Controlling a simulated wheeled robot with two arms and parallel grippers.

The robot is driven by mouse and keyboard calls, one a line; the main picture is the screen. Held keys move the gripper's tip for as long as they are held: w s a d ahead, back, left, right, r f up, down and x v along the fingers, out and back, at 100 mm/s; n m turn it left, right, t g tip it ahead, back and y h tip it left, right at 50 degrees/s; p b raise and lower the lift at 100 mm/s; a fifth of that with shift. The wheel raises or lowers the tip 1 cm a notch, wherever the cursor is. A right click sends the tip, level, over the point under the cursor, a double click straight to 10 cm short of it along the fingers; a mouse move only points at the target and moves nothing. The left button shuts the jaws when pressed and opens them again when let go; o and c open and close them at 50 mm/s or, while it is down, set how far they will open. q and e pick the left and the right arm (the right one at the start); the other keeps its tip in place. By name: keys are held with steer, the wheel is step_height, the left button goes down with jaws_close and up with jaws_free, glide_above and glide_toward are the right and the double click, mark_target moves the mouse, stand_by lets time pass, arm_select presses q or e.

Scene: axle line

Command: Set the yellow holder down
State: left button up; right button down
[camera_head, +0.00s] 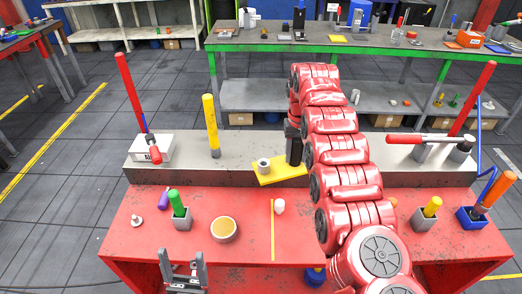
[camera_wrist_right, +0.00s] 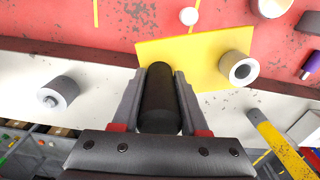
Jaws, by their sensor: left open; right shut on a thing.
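The yellow holder is a flat yellow plate (camera_head: 285,175) with a grey hollow cylinder (camera_head: 264,166) on its left side. It is at the front edge of the grey raised step, and the plate also shows in the right wrist view (camera_wrist_right: 190,62). My right gripper (camera_head: 293,148) is shut on a black upright cylinder (camera_wrist_right: 160,98) at the plate's side. I cannot tell whether the plate touches the step. My left gripper (camera_head: 182,264) is open and empty, low at the front of the red table. My right arm hides part of the step.
On the red table (camera_head: 140,240) stand a round tan-topped dish (camera_head: 224,229), a green-handled piece (camera_head: 178,204) and a white ball (camera_head: 278,207). A yellow post (camera_head: 211,125) stands on the step (camera_head: 240,148) left of the holder. Another grey cylinder (camera_wrist_right: 58,93) shows in the wrist view.

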steer(key=shift+s+a, duration=0.15)
steer(key=shift+a, duration=0.05)
steer(key=shift+a, duration=0.25)
steer(key=shift+f, duration=0.1)
steer(key=shift+a+p, duration=0.1)
steer(key=shift+p, duration=0.2)
steer(key=shift+a, duration=0.1)
steer(key=shift+a, duration=0.15)
